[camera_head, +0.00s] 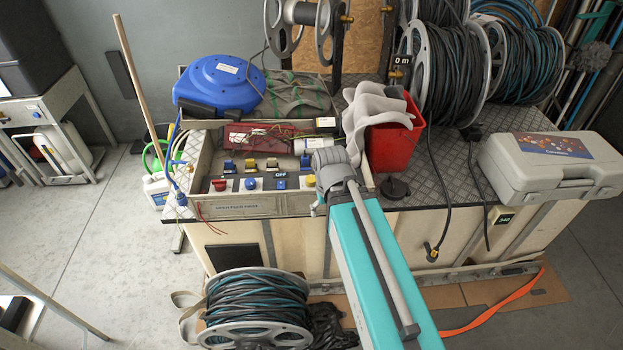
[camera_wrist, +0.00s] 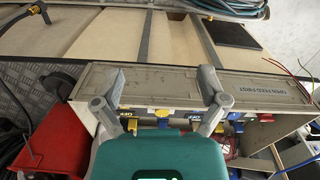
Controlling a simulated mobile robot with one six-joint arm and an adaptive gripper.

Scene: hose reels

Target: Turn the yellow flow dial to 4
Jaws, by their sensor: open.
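In the wrist view the panel (camera_wrist: 170,82) appears upside down. My gripper (camera_head: 328,160) is over the right end of the panel and hides the controls there. In the wrist view my gripper (camera_wrist: 162,76) has its fingers wide apart, with nothing held between them.
A red bucket (camera_head: 391,145) with a grey cloth stands close on the right. A blue reel (camera_head: 219,83) is behind left.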

